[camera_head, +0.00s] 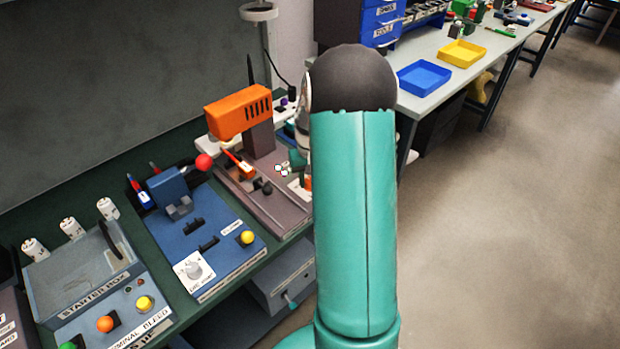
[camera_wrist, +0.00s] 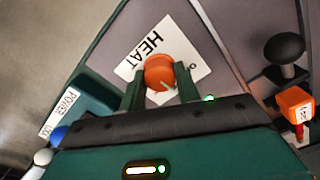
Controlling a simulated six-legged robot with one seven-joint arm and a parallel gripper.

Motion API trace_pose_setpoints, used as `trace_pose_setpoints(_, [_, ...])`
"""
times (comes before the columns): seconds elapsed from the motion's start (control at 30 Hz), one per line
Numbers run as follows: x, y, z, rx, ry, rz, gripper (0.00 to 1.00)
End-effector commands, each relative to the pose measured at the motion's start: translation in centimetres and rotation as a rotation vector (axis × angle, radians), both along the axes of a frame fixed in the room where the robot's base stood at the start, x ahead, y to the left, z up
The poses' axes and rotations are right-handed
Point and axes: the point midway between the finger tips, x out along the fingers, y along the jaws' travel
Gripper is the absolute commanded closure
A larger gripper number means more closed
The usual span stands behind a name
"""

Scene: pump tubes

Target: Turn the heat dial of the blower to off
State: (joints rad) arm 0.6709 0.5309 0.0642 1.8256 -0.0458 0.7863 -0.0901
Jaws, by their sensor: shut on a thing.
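The orange heat dial (camera_wrist: 158,70) sits on a white plate (camera_wrist: 140,48) marked HEAT in the wrist view. A partly hidden label shows at the plate's right edge. A small pale mark shows on the dial's near side. My gripper (camera_wrist: 160,82) has one finger on each side of the dial and is shut on it. In the head view, the blower (camera_head: 238,112) has an orange head above a grey-brown base (camera_head: 275,210). My teal arm covers the base's right side there, and my gripper is mostly hidden behind it.
In the wrist view, a black knob (camera_wrist: 285,48) and an orange block (camera_wrist: 295,103) stand right of the dial. A box marked POWER (camera_wrist: 62,115) is at left. In the head view, a blue station (camera_head: 205,235) adjoins the blower, and open floor (camera_head: 500,220) lies right.

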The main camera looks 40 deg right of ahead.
Motion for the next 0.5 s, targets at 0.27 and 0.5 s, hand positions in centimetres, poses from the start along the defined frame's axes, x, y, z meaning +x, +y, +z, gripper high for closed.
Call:
trace_pose_setpoints(0.27, [0.03, 0.03, 0.09, 0.0, 0.0, 0.264, 0.91])
trace_pose_setpoints(0.5, [0.0, 0.01, 0.09, 0.0, 0.0, 0.475, 0.91])
